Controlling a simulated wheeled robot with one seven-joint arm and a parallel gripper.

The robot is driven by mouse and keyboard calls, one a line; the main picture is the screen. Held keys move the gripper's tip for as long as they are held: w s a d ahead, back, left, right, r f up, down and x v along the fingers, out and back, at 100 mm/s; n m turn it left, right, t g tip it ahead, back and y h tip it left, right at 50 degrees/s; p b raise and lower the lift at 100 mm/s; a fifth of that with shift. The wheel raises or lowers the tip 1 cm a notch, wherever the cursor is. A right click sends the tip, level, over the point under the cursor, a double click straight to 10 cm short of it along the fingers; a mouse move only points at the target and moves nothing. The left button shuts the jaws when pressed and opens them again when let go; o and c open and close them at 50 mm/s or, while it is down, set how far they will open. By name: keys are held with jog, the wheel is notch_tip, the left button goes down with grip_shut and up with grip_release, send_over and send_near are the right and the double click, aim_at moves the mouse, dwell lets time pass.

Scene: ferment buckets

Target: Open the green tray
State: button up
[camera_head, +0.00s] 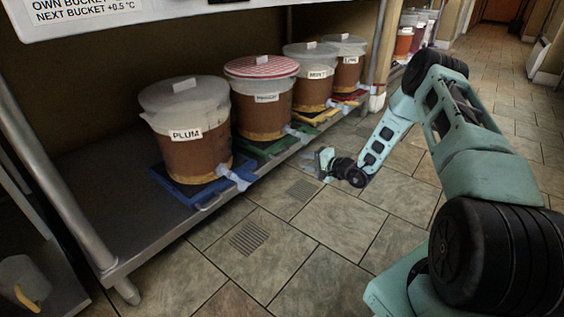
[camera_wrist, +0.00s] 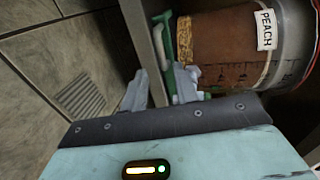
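The green tray (camera_head: 268,149) sits on the low shelf under the peach bucket (camera_head: 262,105), which has a red-striped cover. Its front edge is near the shelf's front edge. My gripper (camera_head: 322,160) is low in front of the shelf, to the right of the green tray in the head view. In the wrist view my gripper's two fingers (camera_wrist: 160,88) are apart with nothing held between them. The green tray (camera_wrist: 168,52) shows just beyond the fingers, partly hidden by the right finger. Whether a finger touches the tray is unclear.
The plum bucket (camera_head: 190,150) stands on a blue tray (camera_head: 176,188) at the left. The mint bucket (camera_head: 308,92) stands on a yellow tray, with another bucket on a red tray beyond. Spigots stick out at the front. The tiled floor before the shelf is clear.

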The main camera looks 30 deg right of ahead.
aim_at(283, 154)
jog(key=shift+b+x, duration=2.65)
jog(key=shift+x, duration=2.75)
grip_shut()
